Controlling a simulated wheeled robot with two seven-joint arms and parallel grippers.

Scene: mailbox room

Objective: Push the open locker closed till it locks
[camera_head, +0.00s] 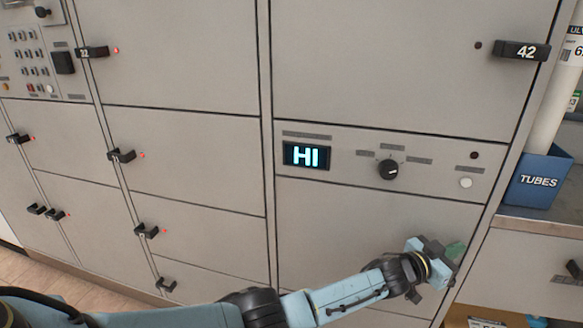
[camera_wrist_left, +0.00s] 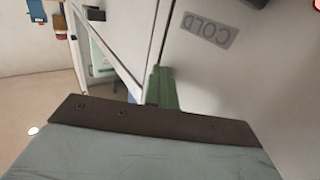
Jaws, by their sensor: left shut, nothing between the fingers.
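The large grey locker door (camera_head: 375,235) below the control panel looks flush or nearly flush with its frame; I cannot tell if it is latched. My left gripper (camera_head: 454,252) is at this door's right edge, with its green fingertips together. In the left wrist view the green fingers (camera_wrist_left: 160,88) are shut and empty, close to a pale grey surface with a "COLD" label (camera_wrist_left: 207,30), seen turned over. I cannot tell if they touch it. A dark seam runs beside them. My right gripper is not in view.
A panel with an "HI" display (camera_head: 306,155) and a black knob (camera_head: 388,169) is above the door. A blue "TUBES" bin (camera_head: 540,180) stands on a shelf at the right. Other lockers with black handles (camera_head: 121,156) fill the left. Open floor (camera_head: 85,290) shows at lower left.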

